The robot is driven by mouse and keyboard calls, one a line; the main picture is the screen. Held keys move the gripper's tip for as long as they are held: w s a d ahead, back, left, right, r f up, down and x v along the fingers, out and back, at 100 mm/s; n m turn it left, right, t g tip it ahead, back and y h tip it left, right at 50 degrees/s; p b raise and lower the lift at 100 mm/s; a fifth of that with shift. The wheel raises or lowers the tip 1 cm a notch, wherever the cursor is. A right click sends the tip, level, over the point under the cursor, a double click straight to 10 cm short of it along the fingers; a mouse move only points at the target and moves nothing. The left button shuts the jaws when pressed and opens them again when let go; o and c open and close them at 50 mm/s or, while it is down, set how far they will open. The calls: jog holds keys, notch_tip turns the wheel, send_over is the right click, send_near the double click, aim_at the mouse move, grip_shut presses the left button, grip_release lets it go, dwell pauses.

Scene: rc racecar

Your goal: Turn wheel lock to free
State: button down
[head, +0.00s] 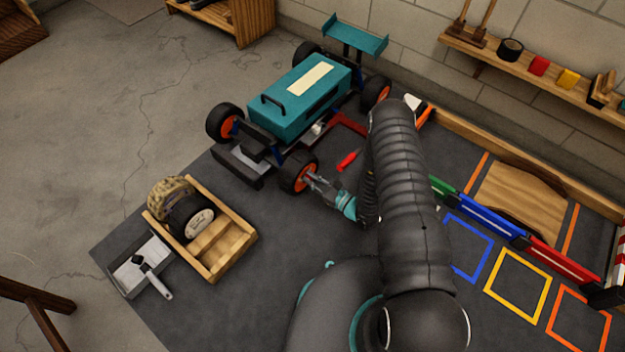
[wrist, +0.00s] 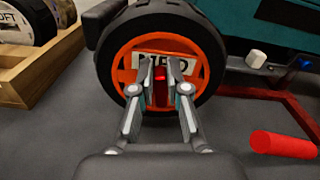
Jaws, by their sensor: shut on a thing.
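The racecar (head: 300,100) has a teal body, black tyres and orange rims. Its near front wheel (head: 298,172) faces my gripper (head: 318,184) in the head view. In the wrist view this wheel (wrist: 160,60) fills the upper middle, with a white lettered label across its orange rim. My gripper (wrist: 160,85) reaches the wheel's hub, with its fingers on both sides of a small red wheel lock (wrist: 160,90). The fingers are shut on the lock. They hide most of it, so its turned angle cannot be told. The label's lettering is partly covered.
A red cylinder (wrist: 283,144) lies on the mat right of the wheel; a red tool (head: 348,160) lies there in the head view. A wooden crate (head: 228,250) with tyres and a grey dustpan (head: 140,265) are at left. Coloured squares (head: 517,284) mark the mat at right.

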jog(key=n+b, duration=0.2)
jog(key=n, duration=0.2)
jog(key=s+f+n+b, duration=0.1)
jog(key=n+b, duration=0.1)
jog(key=n, duration=0.2)
jog(key=a+n+b, duration=0.1)
jog(key=n+b, duration=0.1)
jog(key=n, duration=0.2)
jog(key=shift+s+f+n, duration=0.2)
jog(key=shift+f+n, duration=0.1)
jog(key=shift+f, duration=0.1)
jog(key=shift+f+n+b, duration=0.2)
jog(key=shift+n+b, duration=0.85)
jog(key=shift+n, duration=0.55)
jog(key=c, duration=1.2)
grip_release()
jog(key=shift+o, duration=0.2)
